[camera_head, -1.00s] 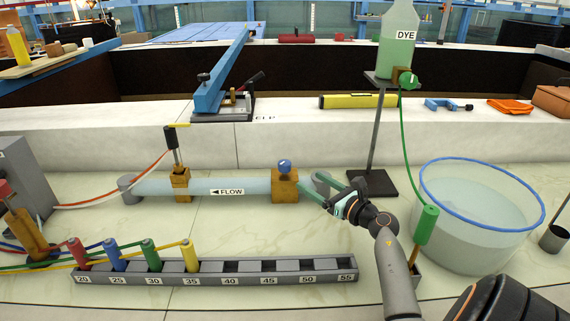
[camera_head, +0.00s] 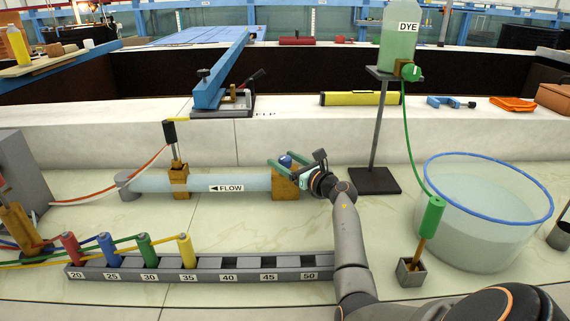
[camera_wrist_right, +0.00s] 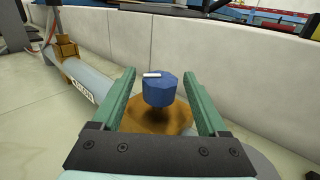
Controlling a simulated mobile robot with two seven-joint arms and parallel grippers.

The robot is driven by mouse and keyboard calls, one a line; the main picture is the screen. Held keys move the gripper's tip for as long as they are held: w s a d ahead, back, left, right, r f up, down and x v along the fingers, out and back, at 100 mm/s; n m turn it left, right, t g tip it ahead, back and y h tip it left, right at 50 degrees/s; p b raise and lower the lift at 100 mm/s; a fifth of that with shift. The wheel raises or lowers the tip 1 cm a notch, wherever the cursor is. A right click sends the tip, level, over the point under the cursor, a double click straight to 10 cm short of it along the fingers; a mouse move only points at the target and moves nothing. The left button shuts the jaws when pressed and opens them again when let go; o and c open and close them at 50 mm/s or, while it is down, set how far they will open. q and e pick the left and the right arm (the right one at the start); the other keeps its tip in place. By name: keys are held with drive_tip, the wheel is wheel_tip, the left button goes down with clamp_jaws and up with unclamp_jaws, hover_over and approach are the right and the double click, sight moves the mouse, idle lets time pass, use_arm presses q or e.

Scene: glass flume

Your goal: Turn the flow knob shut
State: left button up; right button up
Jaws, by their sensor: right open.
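The flow knob (camera_head: 286,160) is a small blue knob on top of a brass valve block (camera_head: 284,184) at the right end of the clear flow pipe (camera_head: 226,181). In the right wrist view the blue knob (camera_wrist_right: 159,90) shows a white mark on its top and stands between the two green fingers. My right gripper (camera_head: 288,168) is open around the knob, with a gap visible on each side in the wrist view (camera_wrist_right: 158,98). My left gripper is not in view.
A grey numbered rack (camera_head: 210,268) with several coloured plugs lies in front of the pipe. A dye stand (camera_head: 377,130) rises to the right, with a green tube running to a green-handled probe (camera_head: 431,217). A clear tub (camera_head: 484,210) stands further right.

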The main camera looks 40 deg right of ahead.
clamp_jaws()
idle(0.7)
